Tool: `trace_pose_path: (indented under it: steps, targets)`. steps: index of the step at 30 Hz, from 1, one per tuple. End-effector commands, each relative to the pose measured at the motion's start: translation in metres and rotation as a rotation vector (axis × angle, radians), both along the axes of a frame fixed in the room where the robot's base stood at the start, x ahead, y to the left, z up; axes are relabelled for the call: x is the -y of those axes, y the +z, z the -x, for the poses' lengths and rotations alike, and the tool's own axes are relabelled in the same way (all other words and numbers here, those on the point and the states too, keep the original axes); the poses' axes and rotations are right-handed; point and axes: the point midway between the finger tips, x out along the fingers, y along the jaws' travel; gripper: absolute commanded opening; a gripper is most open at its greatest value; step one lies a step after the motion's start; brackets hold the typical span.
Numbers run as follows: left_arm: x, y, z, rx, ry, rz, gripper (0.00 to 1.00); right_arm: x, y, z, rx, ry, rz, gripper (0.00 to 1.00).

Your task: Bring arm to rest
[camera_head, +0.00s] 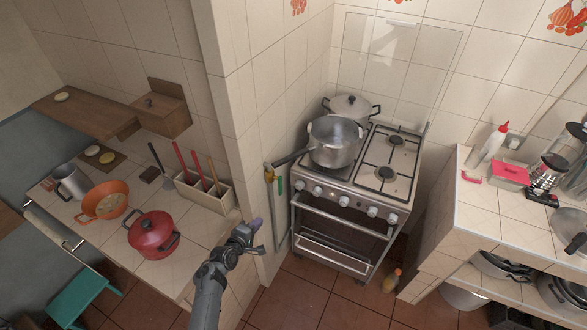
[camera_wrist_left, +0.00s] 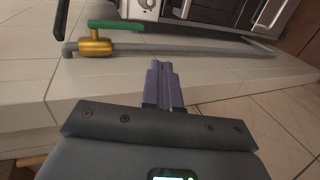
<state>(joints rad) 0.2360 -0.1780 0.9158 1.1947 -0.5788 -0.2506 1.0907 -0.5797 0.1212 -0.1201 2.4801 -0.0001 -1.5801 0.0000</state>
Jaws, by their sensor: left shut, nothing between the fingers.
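My left gripper (camera_head: 256,224) reaches up from the bottom middle of the head view, beside the right end of the left tiled counter (camera_head: 200,239). Its purple fingers also show in the left wrist view (camera_wrist_left: 164,86); they are together, with nothing between them. A tiled wall corner with a gas pipe, a brass valve (camera_wrist_left: 95,47) and a green lever (camera_wrist_left: 115,25) lies just beyond the fingers in the wrist view. My right gripper is not in either view.
The stove (camera_head: 355,190) stands right of the wall corner, with a saucepan (camera_head: 335,140) on it. A red pot (camera_head: 153,234), an orange colander (camera_head: 104,200) and a utensil box (camera_head: 205,194) stand on the left counter. A bottle (camera_head: 393,279) stands on the open floor.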

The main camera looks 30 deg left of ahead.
Motion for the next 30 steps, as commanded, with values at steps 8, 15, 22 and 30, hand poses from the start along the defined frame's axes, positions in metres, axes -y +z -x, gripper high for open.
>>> trace_pose_path:
  steps: [8, 15, 22, 30]
  targets:
    - [-0.005, -0.035, 0.047, -0.088, -0.007, -0.016, 0.0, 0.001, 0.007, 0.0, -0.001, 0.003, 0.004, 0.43]
    - [0.003, -0.02, 0.126, -0.264, -0.222, -0.312, 0.0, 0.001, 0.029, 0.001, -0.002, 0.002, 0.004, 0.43]
    - [0.093, 0.045, 0.178, -0.484, -0.612, -0.731, 0.0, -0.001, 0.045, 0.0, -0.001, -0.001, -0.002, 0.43]
    - [0.202, 0.151, 0.246, -0.598, -1.048, -1.044, 0.0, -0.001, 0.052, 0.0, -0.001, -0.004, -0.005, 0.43]
